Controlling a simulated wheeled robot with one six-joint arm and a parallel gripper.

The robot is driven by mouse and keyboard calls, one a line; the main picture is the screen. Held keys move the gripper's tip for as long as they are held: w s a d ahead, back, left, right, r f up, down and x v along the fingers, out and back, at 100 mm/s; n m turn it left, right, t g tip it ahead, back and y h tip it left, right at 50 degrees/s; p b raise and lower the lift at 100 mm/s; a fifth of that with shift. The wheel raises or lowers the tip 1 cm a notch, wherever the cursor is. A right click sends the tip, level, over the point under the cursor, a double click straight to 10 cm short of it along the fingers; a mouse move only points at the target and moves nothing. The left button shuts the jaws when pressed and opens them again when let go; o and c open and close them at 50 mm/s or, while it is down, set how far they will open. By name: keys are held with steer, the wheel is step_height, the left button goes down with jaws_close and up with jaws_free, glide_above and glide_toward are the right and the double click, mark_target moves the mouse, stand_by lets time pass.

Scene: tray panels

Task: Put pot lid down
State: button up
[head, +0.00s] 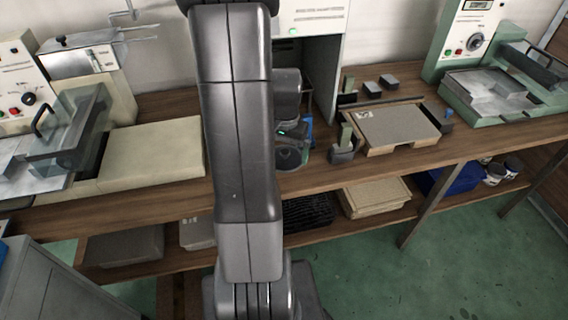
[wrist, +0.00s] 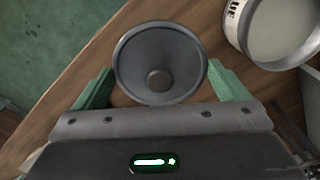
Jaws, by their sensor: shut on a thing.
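The pot lid (wrist: 185,58) is a dark grey round disc with a raised rim and a small round knob at its middle. In the wrist view it sits between the two green fingers of my gripper (wrist: 160,72), which is shut on it. The knob side faces the camera. A light-coloured pot (wrist: 237,25) with dark lettering stands at the upper right of the wrist view, cut by the frame edge, apart from the lid.
A wooden bench (head: 130,203) runs across the head view, with a beige-topped machine (head: 150,150) at left and a green machine (head: 455,60) at right. A grey-topped panel (head: 400,130) lies between. Beige trays (head: 372,198) and a blue bin (head: 458,180) fill the lower shelf.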

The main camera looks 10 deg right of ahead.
mark_target(285, 163)
steer(key=shift+f, duration=2.8)
steer(key=shift+f, duration=0.1)
steer(key=o, duration=0.5)
steer(key=shift+f+b, duration=0.1)
steer(key=shift+b, duration=0.2)
steer(key=shift+o, duration=0.5)
steer(key=shift+r, duration=0.55)
step_height(285, 163, up, 11)
steer(key=shift+r+p, duration=0.2)
steer(key=shift+p, duration=0.35)
